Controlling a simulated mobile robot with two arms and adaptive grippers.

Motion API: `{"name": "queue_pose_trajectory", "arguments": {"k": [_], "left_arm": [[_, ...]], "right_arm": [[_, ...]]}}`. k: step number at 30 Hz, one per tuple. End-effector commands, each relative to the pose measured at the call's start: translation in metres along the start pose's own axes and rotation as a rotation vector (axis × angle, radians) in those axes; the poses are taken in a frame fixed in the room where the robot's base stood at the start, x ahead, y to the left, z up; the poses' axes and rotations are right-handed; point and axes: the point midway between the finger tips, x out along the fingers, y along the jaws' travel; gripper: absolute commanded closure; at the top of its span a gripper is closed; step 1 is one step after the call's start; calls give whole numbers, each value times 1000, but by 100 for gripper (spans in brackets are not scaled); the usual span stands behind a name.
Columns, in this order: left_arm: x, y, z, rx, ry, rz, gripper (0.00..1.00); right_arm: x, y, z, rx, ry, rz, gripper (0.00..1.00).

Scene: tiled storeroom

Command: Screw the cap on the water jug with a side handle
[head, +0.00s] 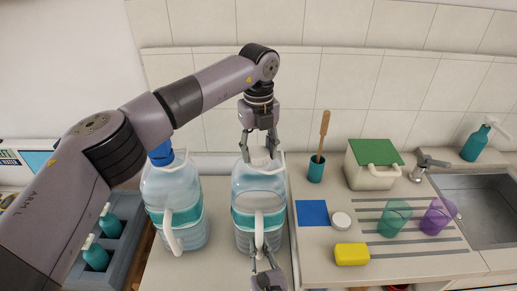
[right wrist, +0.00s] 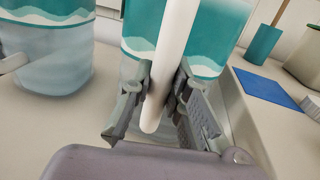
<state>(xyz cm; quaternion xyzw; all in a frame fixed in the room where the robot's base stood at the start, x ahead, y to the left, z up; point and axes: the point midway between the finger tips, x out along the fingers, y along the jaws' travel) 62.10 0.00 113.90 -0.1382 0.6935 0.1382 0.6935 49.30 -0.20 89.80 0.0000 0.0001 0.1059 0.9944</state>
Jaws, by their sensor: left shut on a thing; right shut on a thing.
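The water jug (head: 243,227) is clear with a teal band and a white side handle (head: 259,231). It stands upright on the counter in the middle of the head view. My left gripper (head: 259,152) points down over its mouth, shut on a white piece there; whether this is the cap or the neck I cannot tell. My right gripper (head: 265,257) is low in front of the jug, shut on the lower part of the handle. The right wrist view shows the handle (right wrist: 173,45) between the fingers of this gripper (right wrist: 160,92).
A second jug (head: 180,222) with a blue cap (head: 160,153) stands close on the left.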

Motion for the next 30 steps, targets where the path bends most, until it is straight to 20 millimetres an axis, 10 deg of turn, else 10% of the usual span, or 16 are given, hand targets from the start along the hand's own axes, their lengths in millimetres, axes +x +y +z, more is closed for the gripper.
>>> {"name": "queue_pose_trajectory", "arguments": {"k": [14,30], "left_arm": [[0,0,0,76,0,0,88],[0,0,0,1080,0,0,88]], "right_arm": [[0,0,0,0,1,0,100],[0,0,0,0,1,0,100]]}}
